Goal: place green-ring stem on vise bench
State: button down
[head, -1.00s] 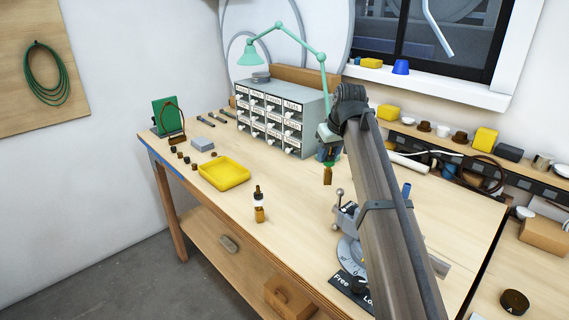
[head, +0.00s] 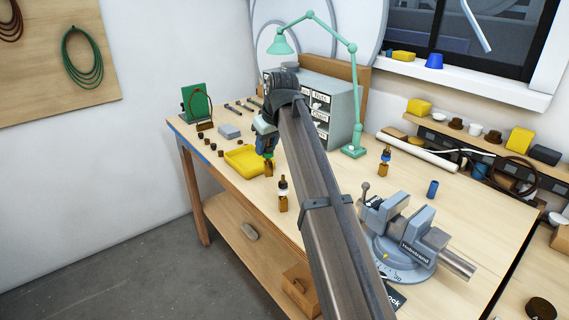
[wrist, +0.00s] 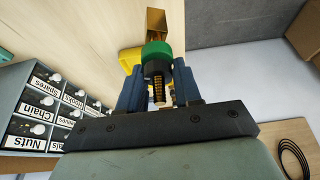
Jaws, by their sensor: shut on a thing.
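The green-ring stem (wrist: 157,50) is upright between my gripper's (wrist: 158,88) blue fingers in the wrist view, with a threaded part below its dark collar and a brass block beyond the ring. In the head view my gripper (head: 267,150) is shut on it, and the stem's brown end (head: 269,169) hangs over the bench (head: 460,200) near the yellow tray. I cannot tell whether it touches the wood. The grey vise (head: 405,232) stands on its round base at the right, partly hidden by my arm.
A stem with a white ring (head: 283,197) stands close to the gripper, and another stem (head: 385,160) stands near the lamp (head: 353,150). The yellow tray (head: 240,165) is just left of the gripper. The drawer cabinet (head: 345,105) stands behind. A blue cylinder (head: 432,188) stands behind the vise.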

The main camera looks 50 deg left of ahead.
aim_at(267, 170)
jog(key=shift+f, duration=4.3)
jog(key=shift+f, duration=0.15)
jog(key=c, duration=0.8)
grip_release()
jog(key=v, duration=1.2)
